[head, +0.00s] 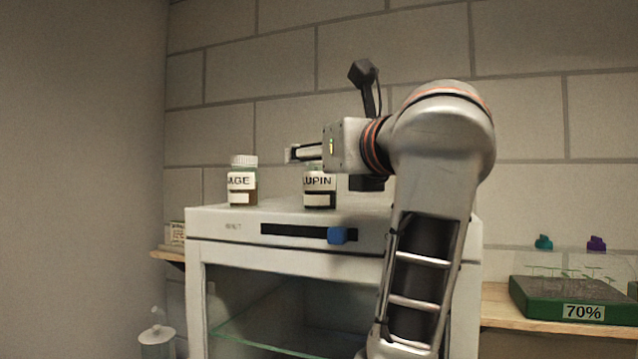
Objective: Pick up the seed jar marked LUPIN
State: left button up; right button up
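The jar marked LUPIN (320,190) stands upright on top of the white cabinet (215,219). It has a white label above a dark lower part; its lid is mostly hidden by my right gripper. My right gripper (293,153) points left, with its fingers in line with the top of this jar. The fingers are seen from the side, so I cannot tell how far apart they are or whether they touch the jar. My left gripper is not in view.
A second jar, its label reading "AGE" (241,182), stands left of LUPIN. The cabinet front has a dark slot with a blue slider (337,235). A green tray marked 70% (530,295) with seedlings sits on a wooden shelf at right. A bottle (157,338) is at lower left.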

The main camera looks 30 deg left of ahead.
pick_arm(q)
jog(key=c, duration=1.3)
